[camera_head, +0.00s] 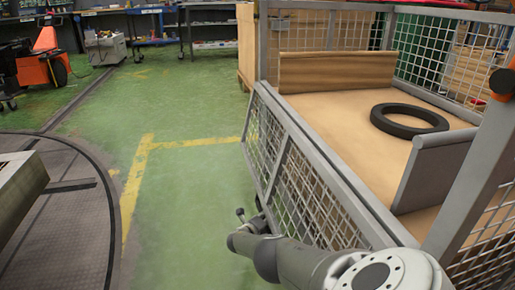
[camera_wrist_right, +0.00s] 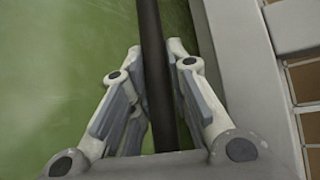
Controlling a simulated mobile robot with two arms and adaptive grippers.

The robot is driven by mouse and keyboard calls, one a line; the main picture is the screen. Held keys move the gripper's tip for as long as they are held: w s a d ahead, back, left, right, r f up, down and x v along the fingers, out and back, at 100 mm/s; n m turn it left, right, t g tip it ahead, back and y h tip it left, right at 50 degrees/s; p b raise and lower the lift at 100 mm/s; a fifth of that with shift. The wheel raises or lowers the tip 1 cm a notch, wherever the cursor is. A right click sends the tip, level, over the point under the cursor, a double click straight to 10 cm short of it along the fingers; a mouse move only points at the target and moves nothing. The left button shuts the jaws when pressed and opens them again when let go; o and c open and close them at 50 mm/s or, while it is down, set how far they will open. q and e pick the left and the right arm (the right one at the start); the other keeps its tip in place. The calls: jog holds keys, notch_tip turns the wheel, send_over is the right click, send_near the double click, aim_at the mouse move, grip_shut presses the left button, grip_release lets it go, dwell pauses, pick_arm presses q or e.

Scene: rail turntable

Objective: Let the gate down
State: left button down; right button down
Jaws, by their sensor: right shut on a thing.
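The mesh gate (camera_head: 300,185) with a grey frame runs along the near left side of the cage cart (camera_head: 345,170). It seems to lean outward over the green floor, though the exact angle is hard to tell. My right arm comes in from the bottom, its wrist low beside the gate. In the right wrist view my right gripper (camera_wrist_right: 162,55) is shut on a dark bar (camera_wrist_right: 150,18), one finger on each side. A grey frame post (camera_wrist_right: 245,60) runs close to the right of the bar. My left gripper is out of view.
A black tyre (camera_head: 409,120) lies on the cart's wooden floor, between a brown board (camera_head: 335,72) and a grey panel (camera_head: 432,170). The round metal turntable plate (camera_head: 65,225) lies at the left. The green floor (camera_head: 190,185) between them is clear.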

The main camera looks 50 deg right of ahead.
jog(key=shift+s+d, duration=0.15)
jog(key=shift+d, duration=0.1)
jog(key=c, duration=1.4)
grip_release()
jog(key=shift+a+r, duration=0.1)
jog(key=shift+o, duration=0.2)
jog(key=shift+a, duration=0.15)
jog(key=shift+a, duration=0.4)
jog(key=v, duration=0.6)
jog(key=shift+a+r, duration=0.2)
jog(key=shift+s, duration=0.1)
